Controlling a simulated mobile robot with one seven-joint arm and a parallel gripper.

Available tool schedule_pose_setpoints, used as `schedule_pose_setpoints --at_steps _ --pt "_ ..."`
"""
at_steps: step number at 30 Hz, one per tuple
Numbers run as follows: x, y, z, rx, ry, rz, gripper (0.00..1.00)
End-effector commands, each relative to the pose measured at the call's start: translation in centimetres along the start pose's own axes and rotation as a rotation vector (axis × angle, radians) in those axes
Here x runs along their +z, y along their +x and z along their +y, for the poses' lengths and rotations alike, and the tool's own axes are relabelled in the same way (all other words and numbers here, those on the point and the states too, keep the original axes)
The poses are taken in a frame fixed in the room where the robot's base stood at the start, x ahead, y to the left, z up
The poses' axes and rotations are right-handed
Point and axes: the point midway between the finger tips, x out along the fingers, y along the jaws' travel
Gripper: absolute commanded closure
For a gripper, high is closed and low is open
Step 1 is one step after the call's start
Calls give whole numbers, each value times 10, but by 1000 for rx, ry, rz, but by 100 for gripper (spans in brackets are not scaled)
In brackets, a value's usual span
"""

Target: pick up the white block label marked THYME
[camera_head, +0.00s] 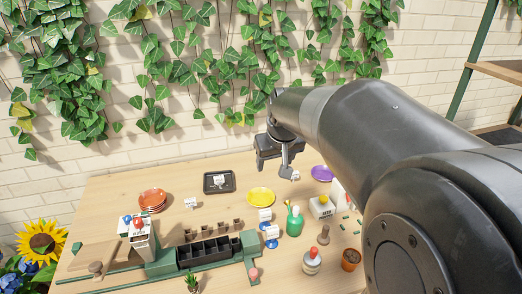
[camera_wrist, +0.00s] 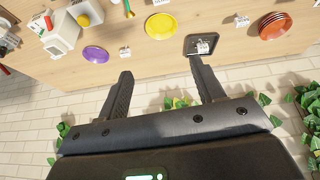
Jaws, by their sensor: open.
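Several small white block labels stand on the table, and their lettering is too small to tell which is THYME. One white label (camera_head: 295,175) stands between the yellow and purple plates, just beyond my gripper's finger in the picture; it also shows in the wrist view (camera_wrist: 125,52). A second label (camera_head: 219,181) is on the black tray, also in the wrist view (camera_wrist: 203,46). A third label (camera_head: 190,203) stands left of the yellow plate, also in the wrist view (camera_wrist: 242,19). My gripper (camera_head: 284,169) is open and empty near the table's back edge; both fingers show in the wrist view (camera_wrist: 160,68).
The black tray (camera_head: 206,188), yellow plate (camera_head: 261,196), purple plate (camera_head: 322,172) and orange plates (camera_head: 152,200) lie on the table. More white labels (camera_head: 265,214) stand mid-table near a green bottle (camera_head: 294,224). A black divided box (camera_head: 208,252) is in front. An ivy-covered brick wall (camera_head: 120,157) stands behind.

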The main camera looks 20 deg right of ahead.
Motion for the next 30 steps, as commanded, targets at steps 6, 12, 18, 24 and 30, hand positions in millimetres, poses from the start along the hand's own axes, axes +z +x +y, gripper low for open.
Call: schedule_pose_setpoints --at_steps 6,12,18,24,30 --pt "-50 59 38 -4 1 -21 38" --pt "-83 121 78 -13 6 -32 38" --pt "-103 190 121 -25 17 -40 38" --pt "-110 248 158 -35 30 -42 38" --pt "-110 275 175 -38 36 -39 38"
